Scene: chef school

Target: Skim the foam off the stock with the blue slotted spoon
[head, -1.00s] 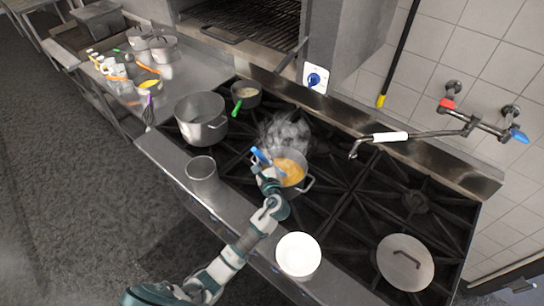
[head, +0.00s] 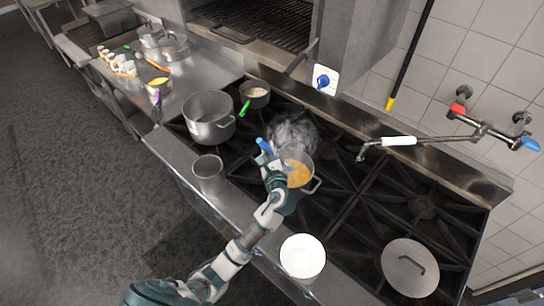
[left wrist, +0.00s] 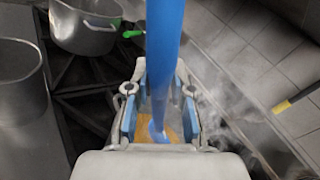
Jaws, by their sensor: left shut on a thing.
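My left gripper (head: 272,166) is shut on the blue slotted spoon (head: 264,147), just over the left side of the stock pot. In the left wrist view the spoon's blue handle (left wrist: 165,50) runs up between the fingers (left wrist: 160,105), and its lower end is over the orange stock (left wrist: 176,134). The stock pot (head: 313,184) stands on the stove grate with orange stock (head: 298,174) in it and steam rising behind. Whether the spoon's bowl touches the stock is hidden by the gripper. My right gripper is not in view.
A white bowl (head: 302,257) and a steel cylinder container (head: 208,174) stand on the front ledge. A large pot (head: 209,118) and a small pan (head: 256,94) with a green handle are to the left. A lid (head: 410,268) lies at the right. A faucet (head: 398,141) hangs behind.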

